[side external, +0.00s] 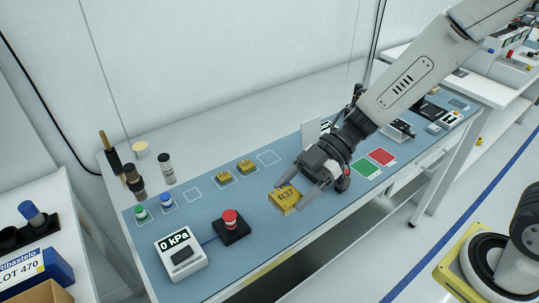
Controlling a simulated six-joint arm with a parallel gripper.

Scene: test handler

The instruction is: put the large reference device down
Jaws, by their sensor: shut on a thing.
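The large reference device (286,197) is a gold block with dark "R37" lettering on top and pins along its lower edge. My gripper (302,186) is shut on it, with a finger showing on its right side. The device is over the front part of the blue mat (240,211). I cannot tell whether it touches the mat or hangs just above it. Two smaller gold devices (223,177) (245,167) sit at white outlined squares at the back of the mat. An empty white outline (268,157) is to their right.
A "0 kPa" gauge box (179,254) and a red stop button (231,218) stand left of my gripper. Green (367,169) and red (383,156) pads lie to the right. Bottles and brushes (133,181) stand at the back left. The mat's middle is mostly clear.

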